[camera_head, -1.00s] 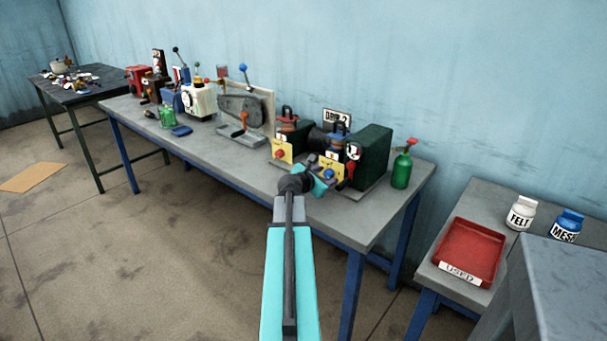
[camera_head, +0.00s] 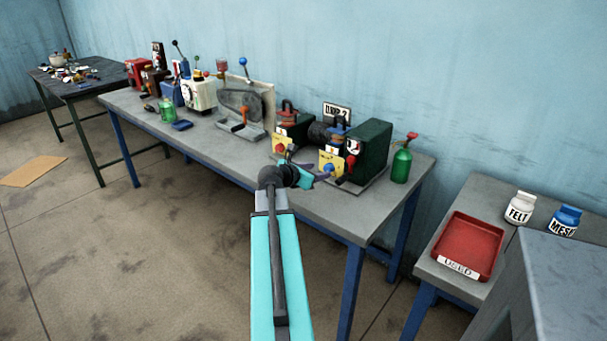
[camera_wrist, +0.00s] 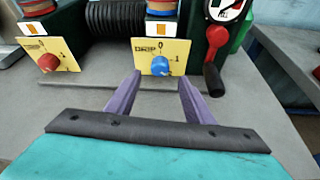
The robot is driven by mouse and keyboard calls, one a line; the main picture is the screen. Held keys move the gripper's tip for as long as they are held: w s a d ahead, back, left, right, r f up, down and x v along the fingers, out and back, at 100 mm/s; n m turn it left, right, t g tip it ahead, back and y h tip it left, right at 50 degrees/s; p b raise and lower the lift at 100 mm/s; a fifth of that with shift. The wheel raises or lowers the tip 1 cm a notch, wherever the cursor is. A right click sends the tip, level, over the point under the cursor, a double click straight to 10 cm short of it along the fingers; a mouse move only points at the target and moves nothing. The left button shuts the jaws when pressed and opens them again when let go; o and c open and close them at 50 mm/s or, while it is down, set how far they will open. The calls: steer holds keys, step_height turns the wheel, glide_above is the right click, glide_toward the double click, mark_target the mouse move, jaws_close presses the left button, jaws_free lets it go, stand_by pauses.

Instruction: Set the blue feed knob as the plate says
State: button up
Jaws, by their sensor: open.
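The blue feed knob (camera_wrist: 161,65) sits on a yellow dial plate (camera_wrist: 178,49), marked "DRIP" with 0 at the top and 1 at the right. Its pointer direction is too small to tell. In the head view a white plate (camera_head: 337,114) behind the machine appears to read "DRIP 2". My gripper (camera_wrist: 160,78) is open, its two purple fingers pointing at the blue knob, one to each side in the picture. The fingertips look close in front of the knob; I cannot tell if they touch it. The gripper is small in the head view, beside the yellow plate (camera_head: 336,159).
A red knob (camera_wrist: 49,62) on a second yellow plate is at left. A green bottle (camera_head: 401,166) stands right of the green machine (camera_head: 372,147). The bench front (camera_head: 345,222) is clear.

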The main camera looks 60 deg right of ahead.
steer(key=v, duration=0.7)
steer(key=shift+a+r, duration=0.2)
steer(key=shift+a, duration=0.1)
steer(key=shift+w, duration=0.1)
steer(key=m, duration=3.5)
steer(key=shift+w+p, duration=0.25)
steer(key=shift+p, duration=0.1)
steer(key=shift+f, duration=0.1)
